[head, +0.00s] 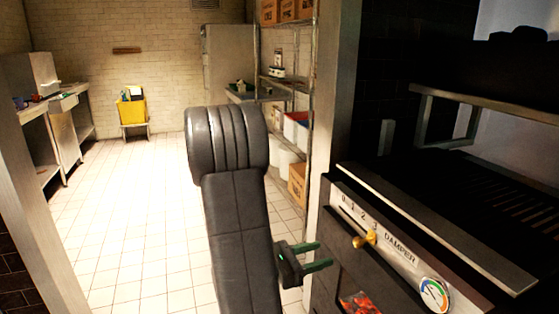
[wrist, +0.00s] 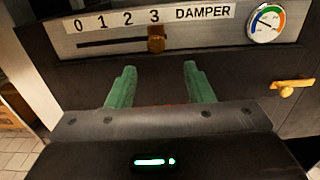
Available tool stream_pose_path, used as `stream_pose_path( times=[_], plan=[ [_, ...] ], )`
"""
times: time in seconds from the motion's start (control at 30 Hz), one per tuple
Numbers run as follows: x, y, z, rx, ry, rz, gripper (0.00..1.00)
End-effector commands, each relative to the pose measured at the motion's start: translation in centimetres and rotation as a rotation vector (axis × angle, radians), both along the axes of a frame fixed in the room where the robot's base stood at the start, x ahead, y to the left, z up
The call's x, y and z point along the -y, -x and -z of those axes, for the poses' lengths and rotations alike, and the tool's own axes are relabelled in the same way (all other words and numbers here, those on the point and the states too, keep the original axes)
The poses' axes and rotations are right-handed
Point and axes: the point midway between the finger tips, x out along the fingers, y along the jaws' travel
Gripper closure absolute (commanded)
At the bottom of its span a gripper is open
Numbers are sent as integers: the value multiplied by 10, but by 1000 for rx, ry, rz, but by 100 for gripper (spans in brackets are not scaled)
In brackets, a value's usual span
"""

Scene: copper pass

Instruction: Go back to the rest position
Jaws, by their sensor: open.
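My gripper (head: 308,257) shows in the head view with two green fingers, left of the oven front and pointing toward it. In the wrist view my gripper (wrist: 160,85) is open, with nothing between its fingertips. The damper panel (wrist: 110,28) is above the fingers, marked 0 to 3. Its brass slider knob (wrist: 156,40) stands under the 3, apart from the fingers. The knob (head: 371,237) also shows in the head view. My dark arm covers part of the floor behind it.
A round gauge (head: 434,294) sits right of the damper scale. A brass handle (wrist: 292,86) sticks out below the panel. Red embers (head: 360,302) show in an opening below. A wire shelf (head: 296,85) with boxes stands behind my arm. The tiled floor (head: 140,230) at left is clear.

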Motion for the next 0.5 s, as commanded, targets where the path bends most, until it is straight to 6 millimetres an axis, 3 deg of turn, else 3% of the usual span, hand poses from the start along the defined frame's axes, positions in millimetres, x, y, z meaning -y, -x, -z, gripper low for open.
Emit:
stream_pose_path(
  times=[0.5],
  plan=[
    [55,-20,1,2,-2,4,53]
  ],
)
